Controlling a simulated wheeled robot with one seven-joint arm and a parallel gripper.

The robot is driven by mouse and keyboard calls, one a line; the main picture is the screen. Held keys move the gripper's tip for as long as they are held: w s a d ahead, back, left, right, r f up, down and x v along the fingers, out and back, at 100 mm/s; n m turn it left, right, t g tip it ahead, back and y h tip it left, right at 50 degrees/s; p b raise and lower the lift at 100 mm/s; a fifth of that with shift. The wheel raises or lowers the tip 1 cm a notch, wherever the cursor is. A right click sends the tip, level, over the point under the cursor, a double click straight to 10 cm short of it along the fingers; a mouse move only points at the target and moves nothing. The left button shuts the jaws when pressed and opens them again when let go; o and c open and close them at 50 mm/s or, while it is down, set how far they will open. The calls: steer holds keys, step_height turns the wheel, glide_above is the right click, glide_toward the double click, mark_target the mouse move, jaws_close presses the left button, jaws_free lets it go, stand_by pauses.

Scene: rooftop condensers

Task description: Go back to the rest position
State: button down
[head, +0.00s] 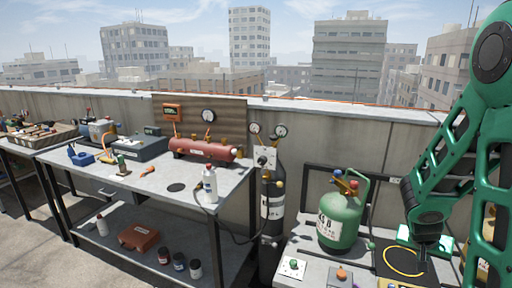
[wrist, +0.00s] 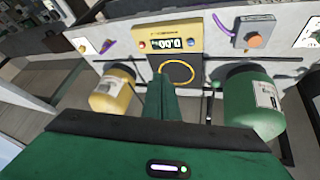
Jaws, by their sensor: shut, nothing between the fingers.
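My green arm comes down at the right of the head view. My gripper (head: 424,252) hangs at its lower end, pointing down in front of the dark plate with a yellow ring (head: 402,262). In the wrist view my gripper's fingers (wrist: 161,88) are together with nothing between them. Beyond them is the yellow ring (wrist: 178,72) below a yellow unit with a lit display (wrist: 167,42). Whether the fingertips touch anything there cannot be told.
A green cylinder (head: 340,218) stands left of my gripper; a yellow cylinder (wrist: 113,90) shows in the wrist view. Left are a tall dark cylinder (head: 271,225) and a workbench (head: 150,187) with a red tank (head: 203,150) and a white bottle (head: 210,186). A parapet wall runs behind.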

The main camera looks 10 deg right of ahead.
steer(key=s+a+r+n+g+y, duration=0.1)
steer(key=s+a+r+y, duration=0.1)
steer(key=s+a+r, duration=0.2)
steer(key=s+a+r+n+g+y, duration=0.1)
steer(key=s+a+r, duration=0.3)
steer(key=s, duration=0.6)
steer(key=s+a+r+g+y, duration=0.1)
steer(key=s+a+r+y, duration=0.2)
steer(key=s+a, duration=0.3)
steer(key=shift+s+r+n, duration=0.4)
steer(key=shift+s+r, duration=0.1)
steer(key=shift+r, duration=0.3)
steer(key=shift+w+f, duration=0.25)
steer(key=shift+w, duration=0.35)
